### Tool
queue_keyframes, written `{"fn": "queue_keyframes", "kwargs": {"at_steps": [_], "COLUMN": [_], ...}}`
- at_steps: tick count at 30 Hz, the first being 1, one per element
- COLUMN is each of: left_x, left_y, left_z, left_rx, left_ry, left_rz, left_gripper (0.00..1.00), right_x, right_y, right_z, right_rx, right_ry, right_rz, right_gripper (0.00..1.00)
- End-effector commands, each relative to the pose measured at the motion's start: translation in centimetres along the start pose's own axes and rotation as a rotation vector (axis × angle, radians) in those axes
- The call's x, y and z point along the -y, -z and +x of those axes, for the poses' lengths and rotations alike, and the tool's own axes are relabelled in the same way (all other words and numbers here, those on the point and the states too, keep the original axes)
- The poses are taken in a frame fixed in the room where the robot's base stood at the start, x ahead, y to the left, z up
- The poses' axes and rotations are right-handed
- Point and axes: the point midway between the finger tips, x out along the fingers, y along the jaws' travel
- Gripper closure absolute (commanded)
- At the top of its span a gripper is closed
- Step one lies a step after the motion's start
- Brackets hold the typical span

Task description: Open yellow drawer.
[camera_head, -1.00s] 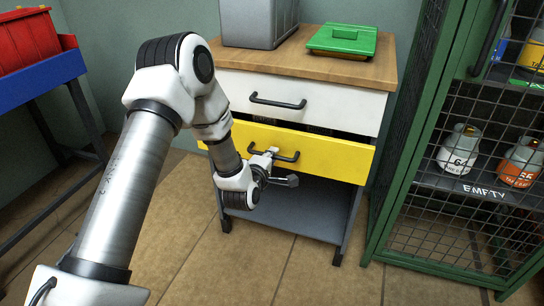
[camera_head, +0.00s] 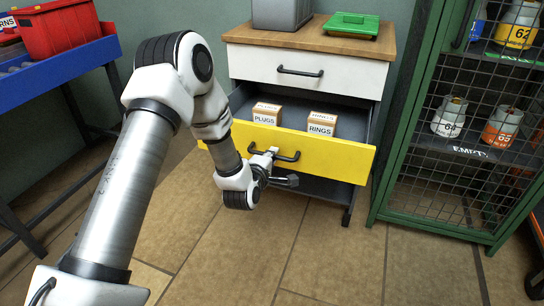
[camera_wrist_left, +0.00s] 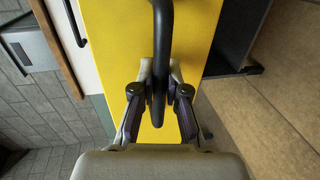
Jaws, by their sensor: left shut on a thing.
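The yellow drawer (camera_head: 325,156) is pulled well out of the cabinet in the head view. Its black handle (camera_head: 290,156) sits on the yellow front, left of the middle. My left gripper (camera_head: 270,154) is at the left part of this handle. In the left wrist view, the fingers of my left gripper (camera_wrist_left: 160,95) are closed around the black handle (camera_wrist_left: 162,45) in front of the yellow front (camera_wrist_left: 110,50). Two brown boxes lie in the drawer, one marked PLUGS (camera_head: 266,116) and one marked RINGS (camera_head: 321,124). My right gripper does not show.
The white drawer (camera_head: 345,76) above is shut. A green scale (camera_head: 350,24) and a grey box (camera_head: 280,12) stand on the wooden top (camera_head: 300,37). A green mesh cage (camera_head: 440,190) stands close on the right. Tiled floor in front is free.

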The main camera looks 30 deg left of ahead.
Motion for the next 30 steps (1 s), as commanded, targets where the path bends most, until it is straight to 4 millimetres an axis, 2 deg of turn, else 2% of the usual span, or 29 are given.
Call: {"fn": "queue_keyframes", "kwargs": {"at_steps": [14,15,16,26,30], "left_x": [-0.1,-0.1,-0.1,-0.1,-0.1], "left_y": [0.0,0.0,0.0,0.0,0.0], "left_z": [0.0,0.0,0.0,-0.1,-1.6], "left_rx": [0.000,0.000,0.000,0.000,0.000], "left_ry": [-0.002,-0.002,-0.002,-0.002,0.000], "left_rz": [0.000,0.000,0.000,0.000,-0.001], "left_gripper": [1.00,0.73,0.62,0.61,0.61], "right_x": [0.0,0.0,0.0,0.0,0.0], "right_y": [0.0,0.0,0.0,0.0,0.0], "right_z": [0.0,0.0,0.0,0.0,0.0], "right_rx": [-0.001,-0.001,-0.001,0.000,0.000], "right_ry": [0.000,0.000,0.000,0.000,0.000], "right_rz": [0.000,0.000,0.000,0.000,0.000], "right_gripper": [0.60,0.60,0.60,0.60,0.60]}}
